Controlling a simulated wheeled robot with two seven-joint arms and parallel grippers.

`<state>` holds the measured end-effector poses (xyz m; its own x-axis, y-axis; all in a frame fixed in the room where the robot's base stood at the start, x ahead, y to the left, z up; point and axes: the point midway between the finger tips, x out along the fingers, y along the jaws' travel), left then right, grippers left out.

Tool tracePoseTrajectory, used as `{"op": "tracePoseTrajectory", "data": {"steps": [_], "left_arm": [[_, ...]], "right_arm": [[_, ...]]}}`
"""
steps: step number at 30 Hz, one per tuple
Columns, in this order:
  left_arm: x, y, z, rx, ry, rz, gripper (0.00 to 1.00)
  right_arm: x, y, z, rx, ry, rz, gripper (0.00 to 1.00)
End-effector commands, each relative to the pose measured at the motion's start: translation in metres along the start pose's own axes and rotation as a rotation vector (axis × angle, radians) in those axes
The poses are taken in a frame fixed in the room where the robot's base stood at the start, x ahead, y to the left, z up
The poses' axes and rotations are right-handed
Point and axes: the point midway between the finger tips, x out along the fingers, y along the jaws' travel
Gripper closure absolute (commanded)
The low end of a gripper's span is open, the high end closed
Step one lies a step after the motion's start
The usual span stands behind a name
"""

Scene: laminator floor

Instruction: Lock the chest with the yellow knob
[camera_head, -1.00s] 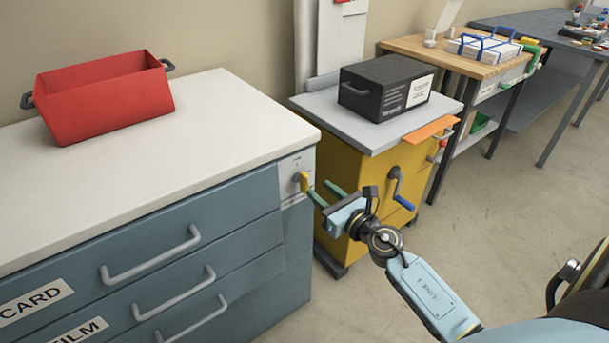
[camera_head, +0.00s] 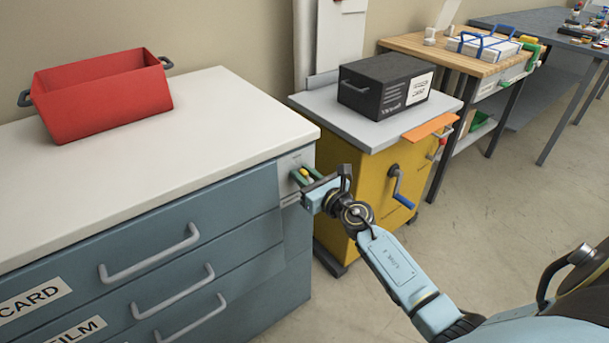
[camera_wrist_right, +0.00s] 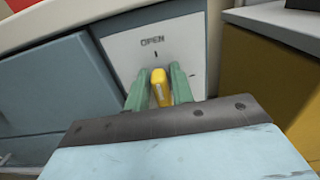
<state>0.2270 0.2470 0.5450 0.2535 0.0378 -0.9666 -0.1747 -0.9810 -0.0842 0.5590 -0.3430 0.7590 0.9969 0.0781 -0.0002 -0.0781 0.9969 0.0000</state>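The chest (camera_head: 150,235) is blue-grey with a white top and stands at left in the head view. Its yellow knob (camera_wrist_right: 160,88) sits on a pale plate (camera_wrist_right: 150,45) marked "OPEN" above a short tick. In the wrist view the knob's bar lies roughly in line with that tick. My right gripper (camera_wrist_right: 160,90) has its green fingers on either side of the knob, seemingly with slight gaps. In the head view the right gripper (camera_head: 305,176) reaches the chest's right end and partly hides the knob. My left gripper is not in view.
A red bin (camera_head: 105,100) stands on the chest top. Right of the chest is a yellow cabinet (camera_head: 355,190) with a black box (camera_head: 385,85) on it and a blue-handled crank (camera_head: 400,190) on its front. Benches stand farther right. Floor at lower right is clear.

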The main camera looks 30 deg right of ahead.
Motion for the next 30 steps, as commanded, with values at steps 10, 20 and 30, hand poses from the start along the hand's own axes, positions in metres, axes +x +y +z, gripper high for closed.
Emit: {"op": "tracePoseTrajectory", "data": {"steps": [10,20,30], "left_arm": [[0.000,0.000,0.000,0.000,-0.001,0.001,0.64],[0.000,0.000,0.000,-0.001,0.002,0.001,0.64],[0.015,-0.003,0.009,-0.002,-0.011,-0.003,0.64]], "right_arm": [[-0.001,0.000,-0.002,0.000,0.004,0.001,1.00],[-0.002,-0.001,-0.005,0.059,0.010,0.001,1.00],[-0.002,-0.004,-0.007,0.309,0.015,0.003,1.00]]}}
